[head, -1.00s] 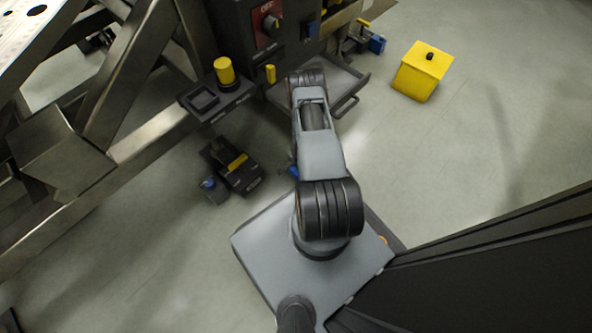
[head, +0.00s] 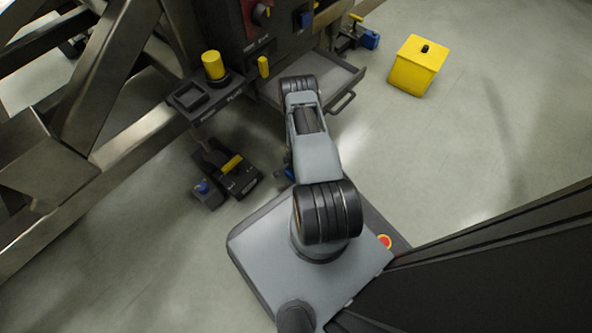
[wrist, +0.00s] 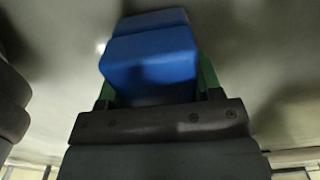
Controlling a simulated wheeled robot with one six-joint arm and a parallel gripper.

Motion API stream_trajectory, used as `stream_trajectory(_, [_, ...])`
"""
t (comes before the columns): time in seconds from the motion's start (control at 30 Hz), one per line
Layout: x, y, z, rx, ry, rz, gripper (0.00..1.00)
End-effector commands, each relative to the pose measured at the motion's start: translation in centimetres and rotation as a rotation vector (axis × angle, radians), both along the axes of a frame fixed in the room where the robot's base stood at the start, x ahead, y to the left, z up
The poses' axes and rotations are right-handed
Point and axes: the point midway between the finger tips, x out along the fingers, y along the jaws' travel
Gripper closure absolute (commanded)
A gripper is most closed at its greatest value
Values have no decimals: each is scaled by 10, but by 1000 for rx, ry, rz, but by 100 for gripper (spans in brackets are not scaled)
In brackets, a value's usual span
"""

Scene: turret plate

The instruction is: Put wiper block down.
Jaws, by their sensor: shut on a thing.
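A blue block (wrist: 150,65), which I take to be the wiper block, sits between the green fingers of my gripper (wrist: 155,88) in the wrist view. The gripper is shut on it, and the block juts out past the fingers. In the head view my arm hides the gripper. A small blue patch (head: 288,173) shows beside the arm there; I cannot tell for sure whether it is the same block. The surface under the block cannot be made out.
An open grey drawer (head: 350,75) juts from the dark control cabinet (head: 285,45) beyond my arm. A shelf with a yellow cylinder (head: 213,66) is to its left. Black pedals (head: 238,178) stand below. A yellow box (head: 417,66) is on the floor, with free floor around it.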

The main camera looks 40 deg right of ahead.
Motion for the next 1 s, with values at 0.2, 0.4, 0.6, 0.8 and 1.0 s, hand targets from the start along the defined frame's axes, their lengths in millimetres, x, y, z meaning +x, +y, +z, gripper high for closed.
stream_trajectory(0.2, [-1,-1,-3,0,1,-3,31])
stream_trajectory(0.4, [-1,-1,-3,0,0,-3,15])
stream_trajectory(0.6, [-1,-1,-2,0,0,-3,15])
stream_trajectory(0.8, [0,-1,20,0,0,-3,15])
stream_trajectory(1.0, [0,-1,60,0,0,-4,15])
